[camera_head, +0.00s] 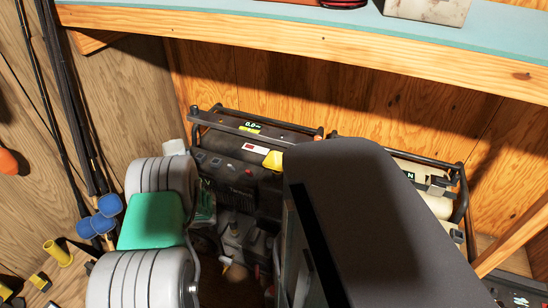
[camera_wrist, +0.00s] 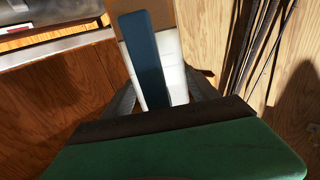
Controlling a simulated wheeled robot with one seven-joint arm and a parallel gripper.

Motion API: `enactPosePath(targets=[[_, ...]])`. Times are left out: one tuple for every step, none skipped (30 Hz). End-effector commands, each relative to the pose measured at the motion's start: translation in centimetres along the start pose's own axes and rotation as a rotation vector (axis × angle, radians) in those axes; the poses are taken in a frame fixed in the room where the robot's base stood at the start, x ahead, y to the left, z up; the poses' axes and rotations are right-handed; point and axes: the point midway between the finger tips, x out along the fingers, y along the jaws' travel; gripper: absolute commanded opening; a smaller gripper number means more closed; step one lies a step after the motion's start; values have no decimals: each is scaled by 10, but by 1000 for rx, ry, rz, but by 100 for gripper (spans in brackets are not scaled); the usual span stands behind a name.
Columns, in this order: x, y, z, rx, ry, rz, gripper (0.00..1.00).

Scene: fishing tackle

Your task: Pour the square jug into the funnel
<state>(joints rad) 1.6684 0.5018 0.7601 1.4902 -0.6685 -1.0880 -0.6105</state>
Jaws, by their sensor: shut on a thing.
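In the wrist view my gripper (camera_wrist: 163,88) is shut on a white, flat-sided thing with a dark blue upright strip, which I take to be the square jug (camera_wrist: 174,78). Its far end and contents are hidden, and I cannot tell its tilt. In the head view the jug and my fingers cannot be made out; my own large grey arm part covers the middle. A small yellow piece (camera_head: 273,160) shows on the dark generator (camera_head: 235,150). It may be the funnel, but its shape is partly cut off.
A second, cream-coloured generator (camera_head: 428,195) stands at the right, partly covered. A turquoise-topped wooden shelf (camera_head: 300,30) runs above. Dark fishing rods (camera_head: 72,100) lean at the left wall. Yellow holders (camera_head: 58,254) and blue round pieces (camera_head: 103,215) are at lower left.

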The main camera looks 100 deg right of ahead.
Motion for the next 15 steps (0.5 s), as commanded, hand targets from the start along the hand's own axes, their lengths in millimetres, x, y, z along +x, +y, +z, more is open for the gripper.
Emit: enactPosePath(targets=[[4, 16, -5, -3, 5, 27, 0], [6, 26, -6, -2, 5, 43, 0], [8, 38, -7, -3, 6, 65, 0], [10, 48, -8, -3, 7, 82, 0], [11, 57, -8, -3, 7, 99, 0], [13, 68, -9, -3, 7, 122, 0], [14, 78, -10, -3, 7, 139, 0], [15, 85, -10, -3, 6, 155, 0], [16, 96, -10, -3, 5, 178, 0], [16, 103, -11, -3, 6, 195, 0], [17, 110, -12, -3, 7, 211, 0], [17, 120, -13, -3, 7, 234, 0], [17, 127, -15, -3, 7, 252, 0], [16, 135, -16, -3, 8, 269, 0], [16, 144, -17, -3, 6, 294, 0]])
